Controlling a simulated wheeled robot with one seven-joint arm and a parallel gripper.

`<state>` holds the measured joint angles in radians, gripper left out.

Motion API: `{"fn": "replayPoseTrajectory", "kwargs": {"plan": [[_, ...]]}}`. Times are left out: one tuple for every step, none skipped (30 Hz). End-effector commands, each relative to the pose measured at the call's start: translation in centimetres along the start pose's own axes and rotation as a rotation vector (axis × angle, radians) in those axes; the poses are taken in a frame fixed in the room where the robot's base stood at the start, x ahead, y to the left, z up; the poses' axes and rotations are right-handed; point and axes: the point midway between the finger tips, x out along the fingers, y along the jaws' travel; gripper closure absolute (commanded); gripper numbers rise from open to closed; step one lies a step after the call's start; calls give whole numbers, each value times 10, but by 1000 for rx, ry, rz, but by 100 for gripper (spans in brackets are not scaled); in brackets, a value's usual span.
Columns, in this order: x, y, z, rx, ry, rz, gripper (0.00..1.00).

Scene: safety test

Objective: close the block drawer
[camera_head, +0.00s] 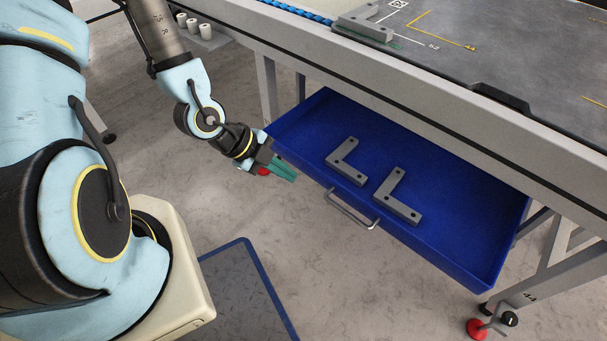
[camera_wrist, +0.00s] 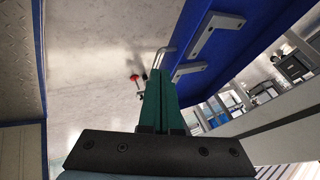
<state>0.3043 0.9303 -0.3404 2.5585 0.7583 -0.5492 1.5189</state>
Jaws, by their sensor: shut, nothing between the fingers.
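The blue block drawer (camera_head: 455,243) stands pulled out from under the grey workbench. Two grey L-shaped blocks, one on the left (camera_head: 346,160) and one on the right (camera_head: 397,197), lie inside it. A metal bar handle (camera_head: 352,209) is on its front. My gripper (camera_head: 284,171), with green fingers, is shut and empty, in front of the drawer's left part and to the left of the handle. In the wrist view the green fingers (camera_wrist: 158,100) point toward the handle (camera_wrist: 163,58), beside the blue drawer front (camera_wrist: 196,28). I cannot tell whether they touch the drawer.
The workbench (camera_head: 440,75) carries a grey block (camera_head: 364,27) in a fixture near its edge. A blue-edged plate (camera_head: 245,290) is on the floor near my base. The floor before the drawer is clear.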

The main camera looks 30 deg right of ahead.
Motion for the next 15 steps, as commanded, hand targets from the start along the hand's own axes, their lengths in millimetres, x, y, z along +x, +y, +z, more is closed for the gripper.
{"fn": "replayPoseTrajectory", "kwargs": {"plan": [[7, 1, 2, 1, 0, 0, 100], [11, 2, 2, 0, 0, 0, 100], [16, 2, 2, 1, 0, 0, 100], [21, 2, 3, 0, 0, -1, 100], [25, 2, 3, -1, 0, -1, 100], [32, 2, 2, -1, 2, 0, 100], [38, 2, 1, -3, 3, 1, 100], [44, 2, 1, -2, 3, 2, 100], [52, 2, 1, -3, 2, 2, 100], [59, 2, 1, -3, 3, 1, 100], [65, 1, 1, -4, 2, 1, 100], [73, 1, 1, -4, 2, 0, 100], [80, 1, 1, -4, 1, 0, 100], [85, 1, 1, -4, 2, 0, 100], [93, 1, 1, -6, 1, 0, 100]]}}
